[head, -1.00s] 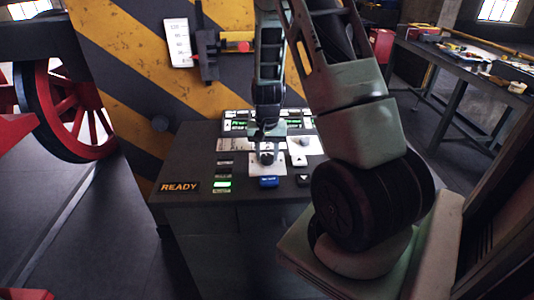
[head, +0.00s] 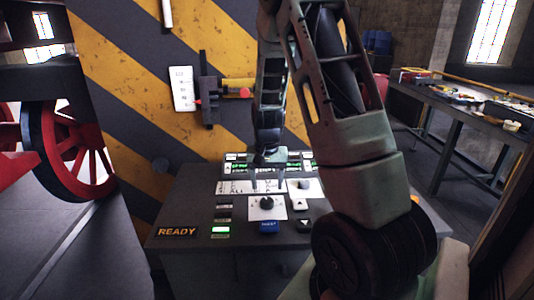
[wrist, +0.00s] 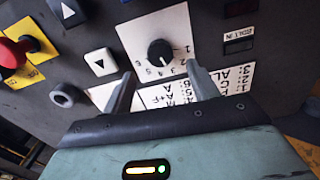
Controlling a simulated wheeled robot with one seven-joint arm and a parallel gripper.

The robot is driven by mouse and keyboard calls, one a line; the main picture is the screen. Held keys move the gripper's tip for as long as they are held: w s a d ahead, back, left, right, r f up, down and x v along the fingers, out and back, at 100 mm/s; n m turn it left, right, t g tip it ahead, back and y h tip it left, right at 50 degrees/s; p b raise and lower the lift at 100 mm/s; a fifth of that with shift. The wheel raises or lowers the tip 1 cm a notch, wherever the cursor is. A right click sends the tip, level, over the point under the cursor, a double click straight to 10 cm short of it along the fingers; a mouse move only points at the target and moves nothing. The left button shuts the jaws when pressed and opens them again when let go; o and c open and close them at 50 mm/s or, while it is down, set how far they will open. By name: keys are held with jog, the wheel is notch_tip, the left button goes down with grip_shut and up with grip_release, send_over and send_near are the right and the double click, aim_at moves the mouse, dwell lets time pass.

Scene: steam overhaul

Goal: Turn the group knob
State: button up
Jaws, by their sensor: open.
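The group knob (head: 267,203) is a round black knob on a white plate (head: 277,212) with numbers around it, on the sloped dark control panel. In the wrist view the knob (wrist: 160,52) lies just beyond my fingertips, centred between them. A pale mark on it points toward the numbers on the gripper side; I cannot tell the exact number. My gripper (head: 268,185) is open and empty above the panel, its fingers apart (wrist: 160,72) and not touching the knob.
In the wrist view a red stop button (wrist: 12,52) sits on yellow. A striped wall stands behind the panel; a workbench (head: 470,112) is at right.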

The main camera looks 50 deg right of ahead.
aim_at(267, 200)
notch_tip(267, 200, up, 12)
jog(key=shift+f+b, duration=0.2)
jog(key=shift+b, duration=0.15)
jog(key=shift+a, duration=0.1)
dwell(0.4)
